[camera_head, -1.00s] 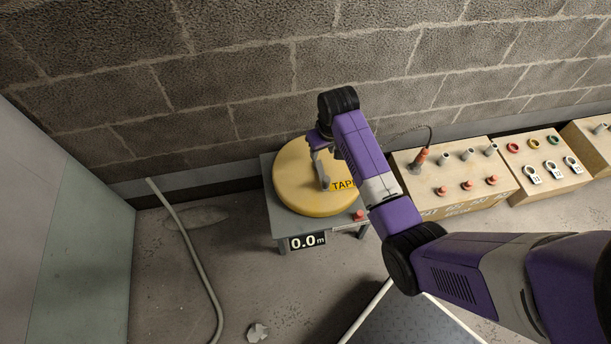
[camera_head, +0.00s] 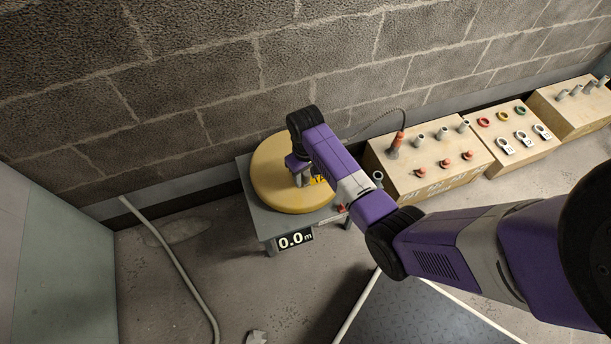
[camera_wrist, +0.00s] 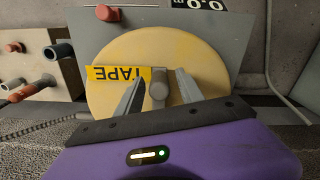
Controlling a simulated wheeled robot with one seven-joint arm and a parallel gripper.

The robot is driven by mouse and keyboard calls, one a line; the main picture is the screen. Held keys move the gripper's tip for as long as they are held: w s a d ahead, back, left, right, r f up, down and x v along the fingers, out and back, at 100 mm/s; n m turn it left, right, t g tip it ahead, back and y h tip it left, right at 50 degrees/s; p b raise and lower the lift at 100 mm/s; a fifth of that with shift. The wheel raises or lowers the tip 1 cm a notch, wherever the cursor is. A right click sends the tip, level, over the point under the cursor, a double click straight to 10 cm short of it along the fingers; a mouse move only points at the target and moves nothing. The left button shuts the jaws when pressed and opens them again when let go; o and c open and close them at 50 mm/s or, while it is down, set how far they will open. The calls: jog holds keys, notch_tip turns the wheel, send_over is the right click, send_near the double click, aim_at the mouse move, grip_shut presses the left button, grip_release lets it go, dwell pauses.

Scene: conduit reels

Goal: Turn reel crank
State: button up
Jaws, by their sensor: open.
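The yellow reel (camera_head: 270,180) lies flat on a grey stand (camera_head: 262,222) against the block wall. Its label reads TAPE, and the stand's display (camera_head: 295,240) reads 0.0 m. In the wrist view the reel (camera_wrist: 200,58) fills the middle, with the grey crank knob (camera_wrist: 159,90) standing on it. My gripper (camera_wrist: 160,92) is open, one finger on each side of the knob; I cannot tell whether either finger touches it. In the head view my gripper (camera_head: 303,180) is over the reel and my arm hides the knob.
A red button (camera_head: 341,208) is on the stand's front edge. Wooden boxes with fittings (camera_head: 425,182) stand to the right along the wall. A pale conduit (camera_head: 178,262) lies on the floor at left, near a grey-green panel (camera_head: 60,255). A dark plate (camera_head: 420,310) lies in front.

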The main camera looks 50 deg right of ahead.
grip_shut()
dwell(1.4)
